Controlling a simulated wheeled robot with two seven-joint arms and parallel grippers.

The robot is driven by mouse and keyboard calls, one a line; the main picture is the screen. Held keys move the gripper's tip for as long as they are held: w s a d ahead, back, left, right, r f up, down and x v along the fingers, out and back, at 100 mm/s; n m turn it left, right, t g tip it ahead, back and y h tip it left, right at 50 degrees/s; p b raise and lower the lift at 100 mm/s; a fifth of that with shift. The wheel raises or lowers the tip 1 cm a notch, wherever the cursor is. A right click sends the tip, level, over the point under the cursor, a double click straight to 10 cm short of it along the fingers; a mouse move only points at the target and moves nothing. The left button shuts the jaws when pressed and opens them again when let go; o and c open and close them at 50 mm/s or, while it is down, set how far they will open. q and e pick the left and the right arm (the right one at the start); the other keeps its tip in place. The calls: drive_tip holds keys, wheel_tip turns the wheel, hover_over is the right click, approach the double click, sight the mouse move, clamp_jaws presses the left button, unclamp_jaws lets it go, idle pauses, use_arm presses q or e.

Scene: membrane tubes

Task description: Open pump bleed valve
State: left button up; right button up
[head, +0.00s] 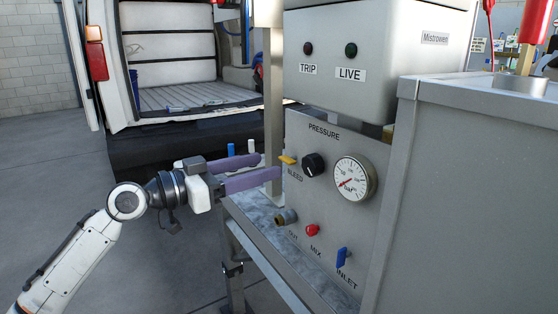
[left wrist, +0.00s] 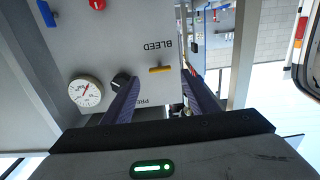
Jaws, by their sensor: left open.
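The bleed valve has a yellow lever handle (head: 288,160) on the grey pump panel (head: 325,215), just above the BLEED label. The handle lies roughly level across the panel. In the left wrist view, which is upside down, the yellow handle (left wrist: 160,69) shows between the two finger tips. My left gripper (head: 268,167) is open, its long purple fingers pointing at the panel from the left. The finger tips are close to the handle; I cannot tell whether they touch it. In the left wrist view my left gripper (left wrist: 160,78) looks empty. My right gripper is not visible.
A black knob (head: 313,164) and pressure gauge (head: 354,178) sit right of the handle. Below are the OUT fitting (head: 286,217), red MIX knob (head: 312,230) and blue INLET lever (head: 343,257). A metal post (head: 273,100) stands behind the fingers. A grey cabinet (head: 470,200) stands right.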

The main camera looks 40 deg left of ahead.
sight(283, 160)
use_arm(q)
drive_tip(key=shift+p+x, duration=0.5)
drive_tip(key=shift+x, duration=2.3)
drive_tip(key=c, duration=1.1)
